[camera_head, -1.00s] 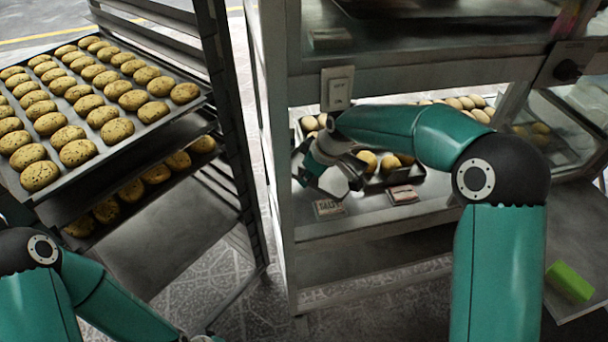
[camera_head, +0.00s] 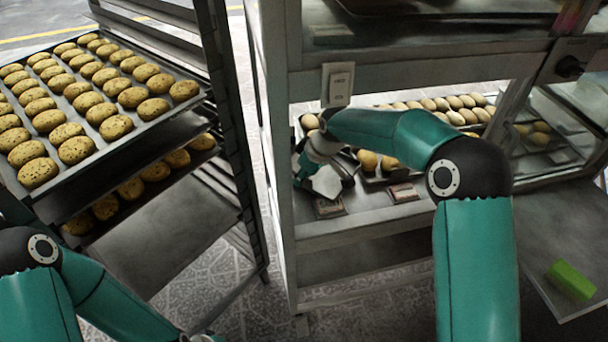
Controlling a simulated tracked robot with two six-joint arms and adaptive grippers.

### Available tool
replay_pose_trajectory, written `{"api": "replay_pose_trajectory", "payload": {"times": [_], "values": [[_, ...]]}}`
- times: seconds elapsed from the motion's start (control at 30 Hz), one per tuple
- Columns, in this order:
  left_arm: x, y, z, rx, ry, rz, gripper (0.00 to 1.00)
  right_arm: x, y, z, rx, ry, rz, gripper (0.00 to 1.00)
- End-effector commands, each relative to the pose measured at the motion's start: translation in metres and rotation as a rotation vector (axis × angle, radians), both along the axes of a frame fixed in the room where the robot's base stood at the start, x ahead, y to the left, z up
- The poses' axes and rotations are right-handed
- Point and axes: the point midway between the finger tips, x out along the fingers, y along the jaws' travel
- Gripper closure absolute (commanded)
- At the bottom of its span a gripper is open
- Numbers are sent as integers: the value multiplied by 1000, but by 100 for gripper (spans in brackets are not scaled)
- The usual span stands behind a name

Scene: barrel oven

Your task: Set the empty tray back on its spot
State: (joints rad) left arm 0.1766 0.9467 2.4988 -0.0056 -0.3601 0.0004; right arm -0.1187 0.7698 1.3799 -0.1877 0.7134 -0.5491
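My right gripper (camera_head: 325,180) is inside the display case's lower shelf at its left end, just above the shelf surface. Its dark fingers look spread apart with a pale surface showing between them; I see nothing clearly held. I cannot make out an empty tray; the arm and gripper cover part of the shelf. Behind the gripper, a dark tray with rolls (camera_head: 367,160) stands on the shelf, partly hidden by my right forearm. My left gripper (camera_head: 203,338) barely shows at the bottom edge, so its state is unclear.
A rack (camera_head: 232,130) on the left holds a full tray of seeded rolls (camera_head: 150,125) above another tray with rolls. Small price tags (camera_head: 403,192) lie along the shelf's front. A post (camera_head: 275,150) stands left of the gripper. A green block (camera_head: 571,279) lies at right.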

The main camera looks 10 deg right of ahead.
Motion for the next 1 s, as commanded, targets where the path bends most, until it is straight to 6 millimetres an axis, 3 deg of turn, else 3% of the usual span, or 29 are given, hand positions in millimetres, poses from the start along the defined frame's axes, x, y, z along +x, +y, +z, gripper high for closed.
{"api": "replay_pose_trajectory", "payload": {"times": [0.33, 0.57, 1.0], "values": [[0, 0, 1, 0, 0, 0, 60, 0, 0, 2, 0, 0, -1, 67], [0, 0, 9, 0, 0, 0, 60, -4, -4, 24, 0, -2, -2, 67], [0, 0, 1, 0, 0, 0, 60, -74, -62, 19, 0, 0, -5, 67]]}}
